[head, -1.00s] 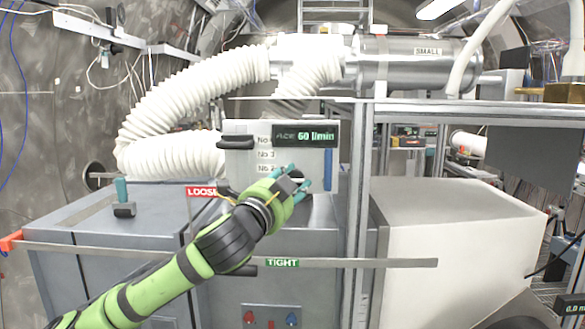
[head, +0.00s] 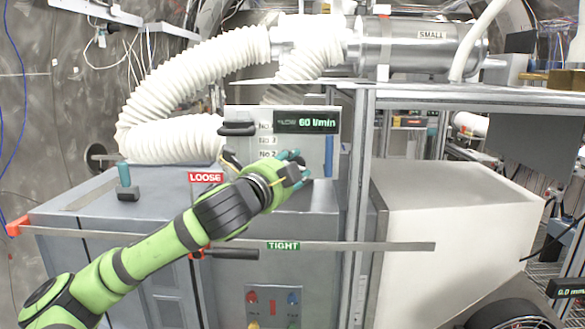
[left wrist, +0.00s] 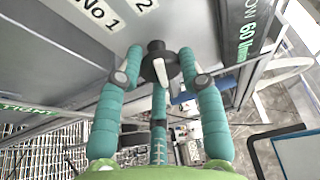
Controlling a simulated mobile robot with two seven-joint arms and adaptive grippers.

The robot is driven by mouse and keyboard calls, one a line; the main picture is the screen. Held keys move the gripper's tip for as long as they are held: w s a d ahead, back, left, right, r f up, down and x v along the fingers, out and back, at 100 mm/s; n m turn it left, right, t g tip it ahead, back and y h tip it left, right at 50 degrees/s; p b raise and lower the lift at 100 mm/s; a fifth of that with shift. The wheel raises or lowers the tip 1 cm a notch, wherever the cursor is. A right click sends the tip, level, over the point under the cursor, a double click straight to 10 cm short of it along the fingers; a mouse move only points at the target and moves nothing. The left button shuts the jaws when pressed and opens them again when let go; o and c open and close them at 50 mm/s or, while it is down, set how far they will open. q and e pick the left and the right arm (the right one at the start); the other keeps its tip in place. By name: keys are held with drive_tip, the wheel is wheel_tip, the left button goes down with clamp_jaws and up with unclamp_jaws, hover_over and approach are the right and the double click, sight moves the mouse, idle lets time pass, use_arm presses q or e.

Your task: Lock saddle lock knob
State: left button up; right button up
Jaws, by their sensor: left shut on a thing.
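My left gripper (head: 296,168), with teal fingers, is in front of the grey panel box in the head view. In the left wrist view, the gripper (left wrist: 158,75) has its three fingers around a black knob (left wrist: 157,60) under the panel's lower edge, and it is shut on this knob. My right gripper is not in view.
A black handle (head: 238,128) sticks out at the panel's upper left, and another (head: 232,254) lies below my arm. A teal-topped lever (head: 124,175) stands on the cabinet at left. A metal post (head: 358,200) rises close to the right of the gripper.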

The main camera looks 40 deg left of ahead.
use_arm(q)
drive_tip(key=shift+a+r, duration=0.1)
drive_tip(key=shift+r, duration=0.05)
drive_tip(key=o, duration=1.1)
drive_tip(key=shift+a, duration=0.1)
drive_tip(key=shift+s+d, duration=0.2)
drive_tip(key=shift+s, duration=1)
drive_tip(key=shift+s+d, duration=0.2)
drive_tip(key=shift+s, duration=1.05)
drive_tip(key=shift+s+d, duration=0.2)
drive_tip(key=shift+s, duration=1)
